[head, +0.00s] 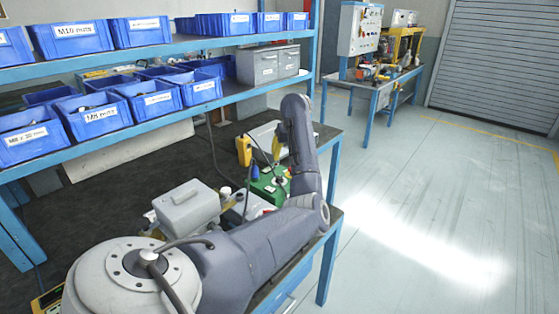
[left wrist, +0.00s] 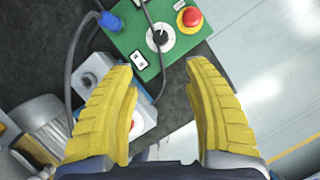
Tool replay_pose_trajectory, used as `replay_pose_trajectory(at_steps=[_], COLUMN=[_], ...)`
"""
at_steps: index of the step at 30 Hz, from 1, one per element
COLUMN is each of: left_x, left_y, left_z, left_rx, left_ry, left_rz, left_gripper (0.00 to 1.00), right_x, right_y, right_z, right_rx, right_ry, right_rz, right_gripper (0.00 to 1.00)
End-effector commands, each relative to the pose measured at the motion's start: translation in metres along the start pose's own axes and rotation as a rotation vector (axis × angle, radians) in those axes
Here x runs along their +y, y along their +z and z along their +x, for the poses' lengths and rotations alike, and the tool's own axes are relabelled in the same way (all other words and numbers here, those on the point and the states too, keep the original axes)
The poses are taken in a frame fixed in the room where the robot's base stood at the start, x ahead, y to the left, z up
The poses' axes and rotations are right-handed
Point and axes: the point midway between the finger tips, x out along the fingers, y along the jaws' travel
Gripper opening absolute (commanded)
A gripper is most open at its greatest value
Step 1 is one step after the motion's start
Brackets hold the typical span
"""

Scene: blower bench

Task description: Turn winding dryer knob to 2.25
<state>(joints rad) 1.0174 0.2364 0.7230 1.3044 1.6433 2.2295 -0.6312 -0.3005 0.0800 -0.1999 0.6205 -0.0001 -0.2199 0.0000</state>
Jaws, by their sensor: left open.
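The green control box (left wrist: 150,62) lies at the top of the left wrist view, with a white dial and dark knob (left wrist: 160,38) on its face. The dial's setting is too small to read. A red push button (left wrist: 189,17) on a yellow base sits beside the knob. My left gripper (left wrist: 163,70) is open, its two yellow fingers spread wide below the knob in this view, with nothing between the tips. In the head view, the green box (head: 268,190) sits near the bench's right end, with my left gripper (head: 276,147) above it. My right gripper is not in view.
A blue plug (left wrist: 110,21) and a dark cable run at the box. A grey case (head: 186,207), a yellow device (head: 243,151) and small bottles stand nearby. Shelves of blue bins (head: 68,39) rise behind. Open floor (head: 440,190) lies right of the bench.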

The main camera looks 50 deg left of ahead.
Motion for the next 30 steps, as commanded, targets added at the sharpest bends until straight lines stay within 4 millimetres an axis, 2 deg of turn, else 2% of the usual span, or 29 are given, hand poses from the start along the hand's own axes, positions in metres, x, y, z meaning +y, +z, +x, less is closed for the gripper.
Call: replay_pose_trajectory(at_steps=[8, 30], left_x=[0.001, 0.0], left_y=[0.0, 0.0], left_z=[0.014, 0.141], left_rx=[0.002, 0.003], left_ry=[0.002, 0.001], left_rz=[-0.05, -0.047], left_gripper=[0.51, 0.51], right_x=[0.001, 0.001], right_y=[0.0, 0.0], right_z=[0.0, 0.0], right_rx=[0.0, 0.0], right_ry=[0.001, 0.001], right_rz=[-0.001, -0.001], right_gripper=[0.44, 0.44])
